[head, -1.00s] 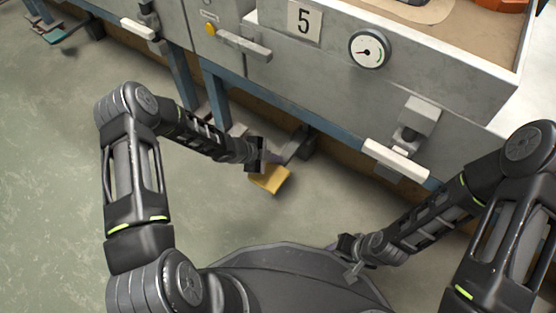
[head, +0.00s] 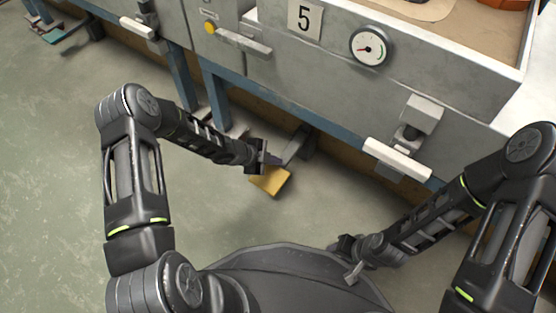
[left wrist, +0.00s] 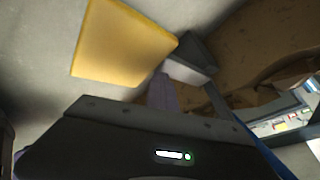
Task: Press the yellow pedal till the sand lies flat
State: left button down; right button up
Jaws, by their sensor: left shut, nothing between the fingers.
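The yellow pedal (head: 270,181) is a flat plate low by the floor, at the end of a grey lever under the grey machine. My left gripper (head: 273,159) is shut and empty at the pedal's far edge, by the lever. I cannot tell whether it touches. In the left wrist view the pedal (left wrist: 122,42) lies at upper left, with the purplish fingers (left wrist: 162,92) beside its corner. Sand (head: 480,35) shows partly in the box at top right; its surface looks mostly even, with an orange object at the edge. My right gripper (head: 354,271) hangs low, apart from everything.
A round gauge (head: 369,47) on the machine front has its needle pointing left. Blue legs (head: 216,98) stand left of the pedal. The floor (head: 50,200) at left is clear.

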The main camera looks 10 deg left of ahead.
pick_arm(q)
jog(key=shift+s+a+f+b, duration=0.15)
jog(key=shift+f+b, duration=0.25)
jog(key=shift+f, duration=0.2)
jog(key=shift+s+f+b, duration=0.1)
jog(key=shift+f+b, duration=0.25)
jog(key=shift+f, duration=0.25)
jog(key=shift+r, duration=0.1)
dwell(0.4)
jog(key=shift+r+p, duration=1.95)
jog(key=shift+r, duration=0.3)
jog(key=shift+r+p, duration=0.45)
jog(key=shift+r, duration=0.25)
jog(key=shift+w, duration=0.15)
jog(key=shift+r, duration=0.15)
jog(key=r+p, duration=0.2)
jog(key=r, duration=0.1)
jog(key=r+p, duration=0.2)
jog(key=shift+w, duration=0.25)
jog(key=shift+d+r, duration=0.1)
jog(key=shift+d, duration=0.1)
dwell(0.5)
